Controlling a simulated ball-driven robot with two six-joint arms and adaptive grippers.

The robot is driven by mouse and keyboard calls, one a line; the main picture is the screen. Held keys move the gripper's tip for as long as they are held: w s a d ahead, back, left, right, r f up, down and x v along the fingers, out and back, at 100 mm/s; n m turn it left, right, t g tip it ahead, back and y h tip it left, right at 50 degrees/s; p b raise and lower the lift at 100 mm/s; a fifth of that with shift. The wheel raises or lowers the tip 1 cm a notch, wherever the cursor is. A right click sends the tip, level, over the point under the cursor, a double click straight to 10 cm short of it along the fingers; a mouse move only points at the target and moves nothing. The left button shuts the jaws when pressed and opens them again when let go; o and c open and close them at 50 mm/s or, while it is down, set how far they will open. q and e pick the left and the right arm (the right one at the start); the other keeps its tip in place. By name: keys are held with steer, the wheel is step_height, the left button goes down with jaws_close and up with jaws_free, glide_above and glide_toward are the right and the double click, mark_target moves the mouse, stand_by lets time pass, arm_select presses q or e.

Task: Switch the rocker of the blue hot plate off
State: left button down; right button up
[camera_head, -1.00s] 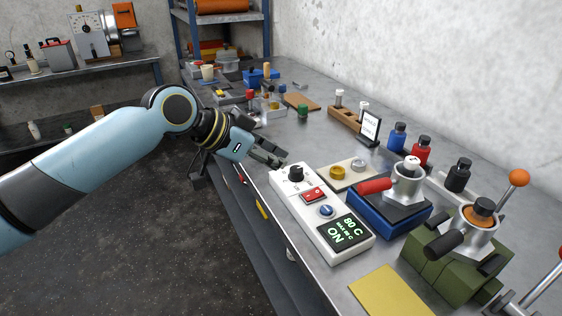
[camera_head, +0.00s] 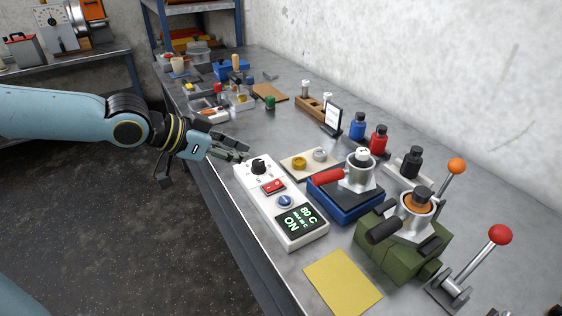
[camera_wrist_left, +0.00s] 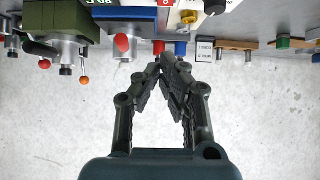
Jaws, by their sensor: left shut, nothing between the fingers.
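The blue hot plate (camera_head: 330,205) stands on the bench with a metal pot (camera_head: 358,178) on it; the pot has a red handle. Beside it lies a long white control box (camera_head: 250,198) with a red rocker (camera_head: 273,186), a black knob (camera_head: 259,166) and a blue knob (camera_head: 285,202). Its display (camera_head: 298,219) reads 80 C and ON. My left gripper (camera_head: 246,152) is shut and empty, just beyond the box's knob end, apart from the rocker. In the left wrist view the shut fingers (camera_wrist_left: 170,62) show with the hot plate (camera_wrist_left: 127,14) above. My right gripper is out of view.
A green device (camera_head: 405,245) with a pot and a red-knobbed lever (camera_head: 499,235) stand to the right. A yellow sheet (camera_head: 342,282) lies in front. Bottles (camera_head: 378,138) and a small sign (camera_head: 333,118) stand further back.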

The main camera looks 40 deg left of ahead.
arm_select(q)
steer(key=b, duration=0.5)
glide_above(275, 187)
steer(key=s, duration=0.1)
steer(key=f, duration=0.5)
steer(key=shift+a+f, duration=0.2)
steer(key=shift+f, duration=0.1)
steer(key=f, duration=0.1)
steer(key=w+f, duration=0.1)
steer(key=f, duration=0.1)
steer(key=shift+d+f, duration=0.15)
steer(key=shift+f, duration=0.55)
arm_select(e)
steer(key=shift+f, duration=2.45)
